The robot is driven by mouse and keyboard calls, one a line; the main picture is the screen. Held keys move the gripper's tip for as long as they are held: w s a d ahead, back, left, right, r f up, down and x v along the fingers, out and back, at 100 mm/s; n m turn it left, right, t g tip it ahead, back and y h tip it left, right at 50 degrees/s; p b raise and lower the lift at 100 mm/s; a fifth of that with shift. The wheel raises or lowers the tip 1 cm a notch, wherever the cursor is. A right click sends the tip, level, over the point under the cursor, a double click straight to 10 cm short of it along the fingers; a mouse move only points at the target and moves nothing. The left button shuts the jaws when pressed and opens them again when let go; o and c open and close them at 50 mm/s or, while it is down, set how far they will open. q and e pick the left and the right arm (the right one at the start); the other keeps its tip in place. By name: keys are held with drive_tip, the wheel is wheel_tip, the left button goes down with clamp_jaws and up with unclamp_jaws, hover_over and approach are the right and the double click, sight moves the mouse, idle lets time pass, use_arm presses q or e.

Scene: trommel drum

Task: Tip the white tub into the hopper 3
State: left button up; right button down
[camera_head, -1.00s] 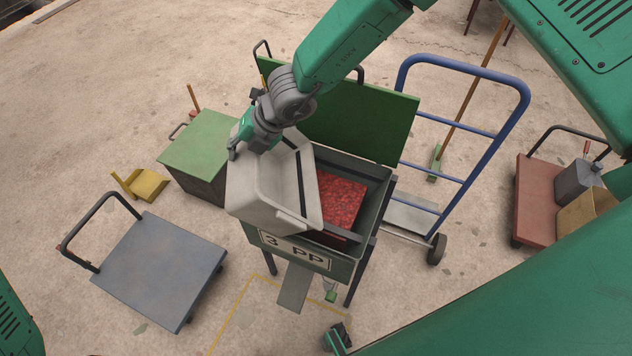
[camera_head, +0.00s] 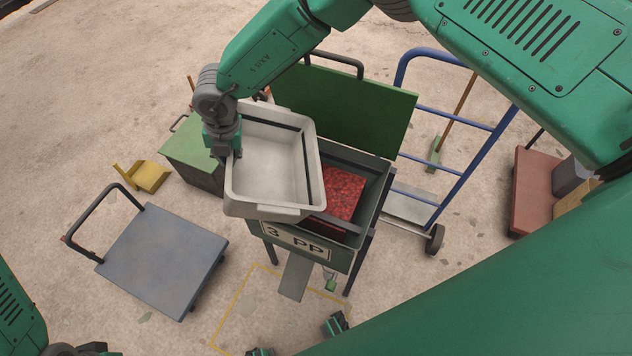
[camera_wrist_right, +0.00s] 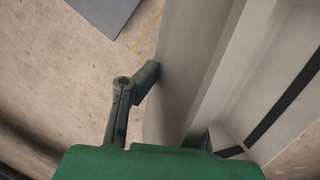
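The white tub (camera_head: 275,165) is a pale open box above the left part of hopper 3 (camera_head: 375,195). It looks nearly level and empty inside. The hopper is a green bin on legs marked "3 PP". Red material (camera_head: 343,193) lies inside it, partly covered by the tub. My left gripper (camera_head: 298,340) shows only two separated fingertips at the bottom edge, apparently open and empty.
A grey cart (camera_head: 160,260) and a yellow scoop (camera_head: 150,175) are farther left. Open floor lies between them.

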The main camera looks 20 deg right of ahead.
drive_tip(key=shift+a+f+h+b, duration=0.2)
drive_tip(key=shift+f+h+b, duration=0.45)
drive_tip(key=shift+h+b, duration=0.3)
drive_tip(key=shift+w+a+g+h+b, duration=0.1)
drive_tip(key=shift+g+h+b, duration=0.25)
drive_tip(key=shift+g+b, duration=0.05)
drive_tip(key=shift+d+r+h, duration=0.15)
drive_tip(key=shift+r+h, duration=0.25)
drive_tip(key=shift+r, duration=0.3)
drive_tip(key=shift+d+r+h, duration=0.15)
drive_tip(key=shift+r+h, duration=0.25)
drive_tip(key=shift+r, duration=0.25)
drive_tip(key=shift+d+r+g+h, duration=0.15)
drive_tip(key=shift+r+g+h, duration=0.15)
drive_tip(key=shift+r, duration=0.15)
drive_tip(key=s+a+r+p, duration=0.3)
drive_tip(key=s+a+p, duration=0.1)
drive_tip(key=s+a, duration=0.4)
drive_tip(key=shift+s+a+p, duration=0.25)
drive_tip(key=shift+a+p, duration=0.1)
drive_tip(key=shift+a, duration=0.1)
